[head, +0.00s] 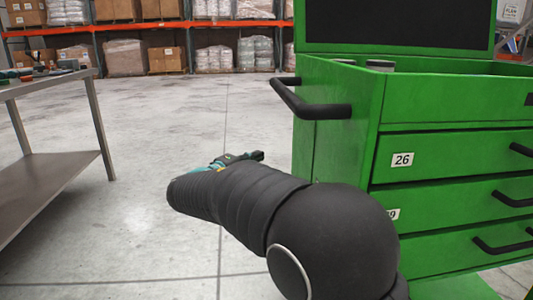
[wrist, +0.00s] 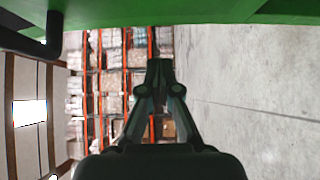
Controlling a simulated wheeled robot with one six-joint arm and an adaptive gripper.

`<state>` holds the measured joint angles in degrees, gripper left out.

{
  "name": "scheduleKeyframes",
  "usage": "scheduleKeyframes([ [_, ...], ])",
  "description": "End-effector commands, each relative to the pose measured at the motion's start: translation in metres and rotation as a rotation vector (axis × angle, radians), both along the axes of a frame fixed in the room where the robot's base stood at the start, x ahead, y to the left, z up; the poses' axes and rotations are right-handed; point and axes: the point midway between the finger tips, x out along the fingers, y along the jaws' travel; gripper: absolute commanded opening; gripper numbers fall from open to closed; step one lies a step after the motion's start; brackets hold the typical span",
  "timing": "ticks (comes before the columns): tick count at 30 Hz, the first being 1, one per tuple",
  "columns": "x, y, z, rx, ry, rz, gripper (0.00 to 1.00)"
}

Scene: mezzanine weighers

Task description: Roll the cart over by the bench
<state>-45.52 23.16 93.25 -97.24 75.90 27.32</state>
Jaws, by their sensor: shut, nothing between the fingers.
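The green cart (head: 343,105) stands at the right in the head view, with labelled drawers, an open top and a raised dark-panelled lid. Its black push handle (head: 310,107) sticks out from its left end. A metal bench (head: 50,175) stands at the left, apart from the cart across open floor. My gripper (head: 258,156) is in front of the cart, lower left of the handle and not holding it. In the wrist view my gripper (wrist: 160,62) has its fingertips together and empty. The cart's green side (wrist: 200,12) and part of the handle (wrist: 52,35) show along the top edge.
Bare concrete floor (head: 190,110) lies between the bench and the cart. Orange racks (head: 150,25) with boxes and wrapped pallets line the back. Small items (head: 45,70) lie on the bench top, and round objects (head: 380,65) show in the cart's top.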

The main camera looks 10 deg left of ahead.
Motion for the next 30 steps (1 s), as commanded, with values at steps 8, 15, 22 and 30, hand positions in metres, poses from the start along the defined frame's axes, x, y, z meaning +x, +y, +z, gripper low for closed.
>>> scheduleKeyframes([
  [8, 0.048, -0.032, 0.000, 0.000, 0.001, -0.012, 0.00],
  [15, 0.079, -0.055, 0.000, 0.000, 0.001, -0.010, 0.00],
  [22, 0.085, -0.078, 0.000, 0.000, 0.001, -0.007, 0.00],
  [30, 0.087, -0.083, 0.000, 0.000, 0.001, -0.005, 0.00],
])
